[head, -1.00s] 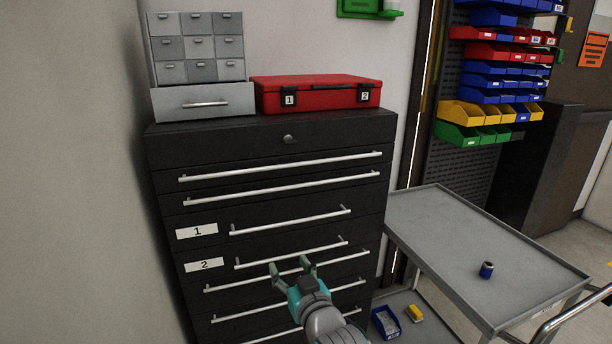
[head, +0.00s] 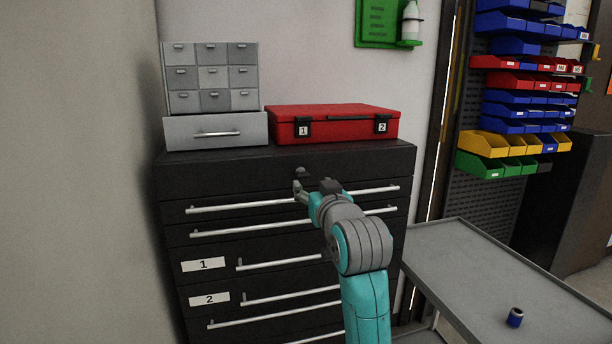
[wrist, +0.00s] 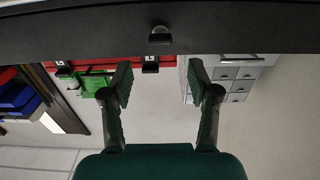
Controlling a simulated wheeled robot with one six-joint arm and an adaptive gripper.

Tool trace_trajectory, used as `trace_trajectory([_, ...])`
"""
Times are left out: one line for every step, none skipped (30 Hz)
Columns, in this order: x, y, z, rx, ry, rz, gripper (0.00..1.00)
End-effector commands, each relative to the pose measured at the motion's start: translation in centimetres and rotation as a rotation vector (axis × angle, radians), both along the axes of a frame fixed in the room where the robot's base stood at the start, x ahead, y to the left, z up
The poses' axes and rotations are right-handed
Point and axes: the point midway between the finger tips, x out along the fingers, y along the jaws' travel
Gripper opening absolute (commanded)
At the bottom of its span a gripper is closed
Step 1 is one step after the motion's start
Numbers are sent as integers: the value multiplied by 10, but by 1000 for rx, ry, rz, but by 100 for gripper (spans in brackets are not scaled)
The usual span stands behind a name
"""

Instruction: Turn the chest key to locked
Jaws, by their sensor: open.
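The black drawer chest (head: 230,180) stands against the wall. Its small grey key (head: 300,171) sits in the middle of the top front panel. In the wrist view, the key (wrist: 160,37) is at the top centre, on the dark chest front (wrist: 60,38). My gripper (head: 312,188) is in front of the chest, just below the key in the head view. In the wrist view, my gripper (wrist: 161,78) is open with nothing between its fingers, and the key lines up with the gap but is apart from them. I cannot tell which way the key is turned.
A red case (head: 335,122) and a grey small-drawer cabinet (head: 215,132) stand on the chest. Long drawer handles (head: 240,206) stick out below the key. A grey cart (head: 470,270) with a small blue item (head: 515,317) stands at the right.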

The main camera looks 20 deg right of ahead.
Motion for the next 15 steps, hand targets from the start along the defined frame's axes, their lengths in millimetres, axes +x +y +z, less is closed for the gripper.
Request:
trace_trajectory([9,0,0,0,1,0,60])
trace_trajectory([15,0,0,0,1,0,60])
trace_trajectory([22,0,1,0,0,0,60])
trace_trajectory([28,0,0,0,1,0,60])
trace_trajectory([33,0,0,0,1,0,60])
trace_trajectory([40,0,0,0,1,0,60])
trace_trajectory([45,0,1,0,0,0,60])
trace_trajectory([50,0,0,0,1,0,60])
trace_trajectory([56,0,0,0,1,0,60])
trace_trajectory([60,0,0,0,0,0,60])
trace_trajectory([64,0,0,0,0,0,60])
trace_trajectory([69,0,0,0,0,0,60])
trace_trajectory([72,0,1,0,-1,0,60])
trace_trajectory([75,0,0,0,-1,0,60])
trace_trajectory([78,0,0,0,0,0,60])
